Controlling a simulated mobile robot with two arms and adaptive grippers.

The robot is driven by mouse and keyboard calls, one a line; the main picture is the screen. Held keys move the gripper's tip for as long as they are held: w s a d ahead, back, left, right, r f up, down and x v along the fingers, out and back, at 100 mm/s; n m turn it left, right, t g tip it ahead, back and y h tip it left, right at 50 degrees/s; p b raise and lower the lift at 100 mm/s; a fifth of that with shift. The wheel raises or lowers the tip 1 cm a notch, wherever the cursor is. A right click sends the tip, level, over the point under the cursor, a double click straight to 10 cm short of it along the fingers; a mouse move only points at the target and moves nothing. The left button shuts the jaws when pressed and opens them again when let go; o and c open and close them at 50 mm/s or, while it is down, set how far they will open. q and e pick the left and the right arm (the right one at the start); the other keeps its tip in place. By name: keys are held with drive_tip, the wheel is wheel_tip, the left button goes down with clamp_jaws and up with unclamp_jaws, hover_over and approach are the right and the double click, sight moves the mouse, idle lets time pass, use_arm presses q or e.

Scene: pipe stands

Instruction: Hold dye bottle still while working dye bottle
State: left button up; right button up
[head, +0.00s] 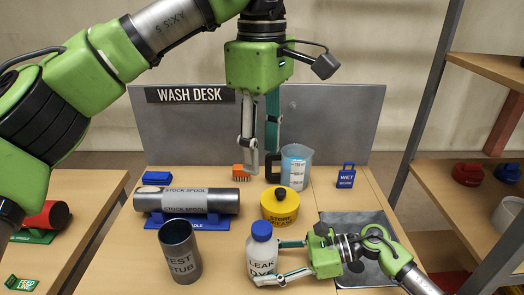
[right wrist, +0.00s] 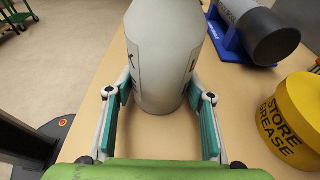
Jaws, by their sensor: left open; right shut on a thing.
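The dye bottle (head: 262,254) is white with a blue cap and a label reading "LEAK DY…". It stands upright near the front of the desk. My right gripper (head: 277,262) reaches it from the right and is shut on its body, with a finger on each side. In the right wrist view the bottle (right wrist: 163,60) sits between the teal finger pads (right wrist: 160,118); its cap is out of that picture. My left gripper (head: 260,165) is open and empty, pointing down above the back of the desk, well apart from the bottle.
A grey test stub (head: 180,250) stands left of the bottle. The stock spool (head: 186,200) lies on a blue cradle.

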drive_tip(key=o, duration=1.3)
drive_tip(key=shift+d, duration=0.1)
drive_tip(key=v, duration=1.1)
drive_tip(key=shift+d+r, duration=0.15)
drive_tip(key=shift+d, duration=0.25)
